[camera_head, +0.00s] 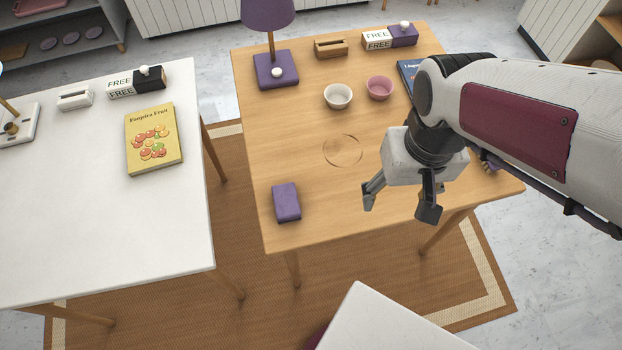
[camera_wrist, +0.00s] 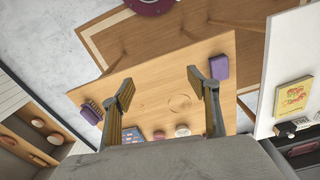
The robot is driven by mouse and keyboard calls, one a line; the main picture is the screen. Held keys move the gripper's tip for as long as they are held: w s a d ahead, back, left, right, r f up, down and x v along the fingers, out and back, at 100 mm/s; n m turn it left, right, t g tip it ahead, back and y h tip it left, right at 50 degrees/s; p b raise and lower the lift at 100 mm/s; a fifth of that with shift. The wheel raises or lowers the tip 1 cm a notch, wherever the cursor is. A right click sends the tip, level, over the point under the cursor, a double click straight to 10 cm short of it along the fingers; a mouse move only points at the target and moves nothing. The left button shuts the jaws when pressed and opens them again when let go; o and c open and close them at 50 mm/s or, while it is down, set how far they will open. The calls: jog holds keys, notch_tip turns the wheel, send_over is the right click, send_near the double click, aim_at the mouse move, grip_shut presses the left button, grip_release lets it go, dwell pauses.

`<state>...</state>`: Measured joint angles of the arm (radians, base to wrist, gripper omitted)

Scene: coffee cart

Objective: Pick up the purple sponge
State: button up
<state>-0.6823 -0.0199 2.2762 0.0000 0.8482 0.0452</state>
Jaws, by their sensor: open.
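The purple sponge (camera_head: 286,202) lies flat near the front left corner of the wooden table (camera_head: 285,140). It also shows in the wrist view, where the sponge (camera_wrist: 219,67) is just beyond the right-hand finger. My gripper (camera_head: 399,206) is open and empty, above the front part of the table and to the right of the sponge. In the wrist view my gripper's two fingers (camera_wrist: 158,88) are spread wide with nothing between them but tabletop below.
A white bowl (camera_head: 338,96), a pink bowl (camera_head: 379,88) and a purple lamp (camera_head: 276,70) stand farther back. A white table (camera_head: 60,220) with a yellow book (camera_head: 153,139) is at the left. The wood around the sponge is clear.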

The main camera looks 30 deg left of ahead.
aim_at(285, 200)
jog(key=s+a+f, duration=0.1)
jog(key=a+f, duration=0.4)
jog(key=a, duration=0.1)
jog(key=s+a+f+n, duration=0.1)
jog(key=a+f, duration=0.4)
jog(key=a, duration=0.2)
jog(key=s+a+f+n+h, duration=0.1)
jog(key=s+a+f, duration=0.1)
jog(key=a+f, duration=0.3)
jog(key=shift+s+a+f+g, duration=0.1)
jog(key=shift+a+f+g, duration=0.1)
jog(key=shift+a, duration=0.15)
jog(key=shift+a+f+g, duration=0.1)
jog(key=shift+a+g, duration=0.1)
jog(key=shift+a, duration=0.15)
jog(key=a, duration=0.1)
jog(key=w+a, duration=0.1)
jog(key=a, duration=0.1)
jog(key=shift+w+r+y, duration=0.3)
jog(key=shift+w+a+m, duration=0.1)
jog(key=shift+m, duration=0.2)
jog(key=shift+f, duration=1.3)
jog(key=shift+f, duration=0.1)
